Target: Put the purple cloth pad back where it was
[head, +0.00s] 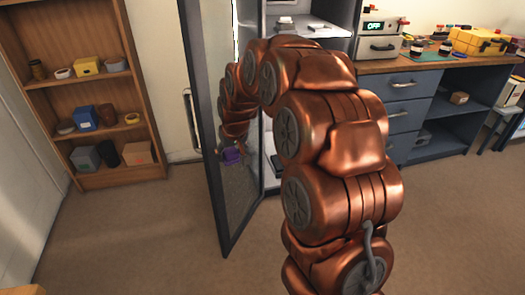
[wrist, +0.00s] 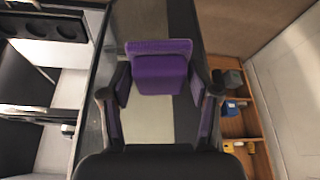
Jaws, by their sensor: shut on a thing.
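The purple cloth pad (wrist: 160,72) is between the two fingers of my gripper (wrist: 160,92) in the wrist view. My gripper is shut on it, with dark fingers on its left and right sides. In the head view the pad (head: 232,156) is small, at the far end of my copper arm, beside the open glass door of the tall cabinet. It is held in the air, above the floor. My gripper is small and partly hidden there. Purple also shows along the inner sides of the fingers in the wrist view.
The dark-framed glass door (head: 208,130) stands open close to my arm. White cabinet shelves (head: 308,30) are behind the arm. A wooden bookcase (head: 58,18) with small boxes is at left, and a blue drawer bench (head: 398,112) at right. The floor between bookcase and door is clear.

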